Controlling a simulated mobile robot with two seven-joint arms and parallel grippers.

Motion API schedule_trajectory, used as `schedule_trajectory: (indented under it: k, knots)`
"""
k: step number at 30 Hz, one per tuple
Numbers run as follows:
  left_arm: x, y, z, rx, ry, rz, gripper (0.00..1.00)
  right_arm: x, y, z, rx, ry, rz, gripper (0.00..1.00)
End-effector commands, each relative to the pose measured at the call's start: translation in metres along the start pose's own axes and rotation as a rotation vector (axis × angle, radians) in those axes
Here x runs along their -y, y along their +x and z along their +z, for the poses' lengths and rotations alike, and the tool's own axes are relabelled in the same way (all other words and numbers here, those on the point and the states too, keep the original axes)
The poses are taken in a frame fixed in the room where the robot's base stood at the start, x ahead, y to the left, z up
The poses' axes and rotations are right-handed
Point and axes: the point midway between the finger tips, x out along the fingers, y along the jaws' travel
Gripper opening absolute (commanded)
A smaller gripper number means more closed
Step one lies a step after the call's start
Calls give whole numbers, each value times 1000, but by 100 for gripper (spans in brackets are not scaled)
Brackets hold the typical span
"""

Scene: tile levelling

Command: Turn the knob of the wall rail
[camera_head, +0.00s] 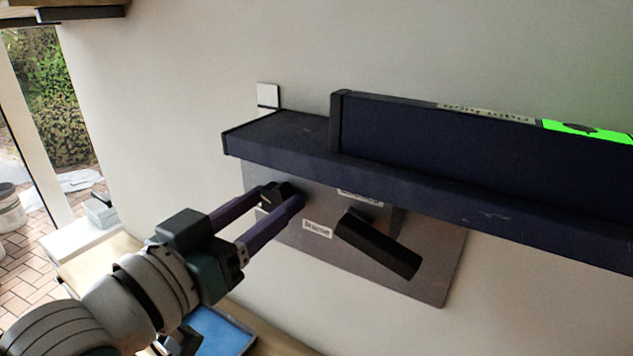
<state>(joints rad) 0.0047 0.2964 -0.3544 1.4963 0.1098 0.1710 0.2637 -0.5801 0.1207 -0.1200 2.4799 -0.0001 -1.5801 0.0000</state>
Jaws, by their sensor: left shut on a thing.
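A grey plate (438,280) is fixed to the wall under a dark blue rail (285,137). A small dark knob (285,187) sits at the plate's upper left, just below the rail, and is partly hidden by my fingers. My left gripper (283,197) reaches in from the lower left and is shut on the knob, with one purple finger on each side. A black cylindrical handle (378,243) sticks out of the plate to the right of the gripper, tilted down to the right, apart from it. My right gripper is not in view.
A long dark blue box-like bar (460,150) with a bright green patch (588,131) lies along the rail. A white square (268,95) is on the wall above. A blue tray (222,330) lies below the arm. A window opening is at the left.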

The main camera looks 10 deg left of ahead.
Motion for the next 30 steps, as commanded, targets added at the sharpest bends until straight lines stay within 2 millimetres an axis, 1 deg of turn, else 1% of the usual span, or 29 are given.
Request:
schedule_trajectory:
  k: [1,2,9,17,20,23,30]
  knots:
    - [0,0,0,-1,1,0,0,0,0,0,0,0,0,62]
    - [0,0,0,-1,1,0,57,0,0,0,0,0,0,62]
    - [0,0,0,-1,3,0,84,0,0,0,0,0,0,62]
    - [0,0,0,0,4,0,84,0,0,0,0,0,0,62]
    - [0,-6,2,2,3,-1,84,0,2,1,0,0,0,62]
    - [0,-18,3,2,4,0,84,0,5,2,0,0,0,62]
    - [0,-63,4,3,4,0,84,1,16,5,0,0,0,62]
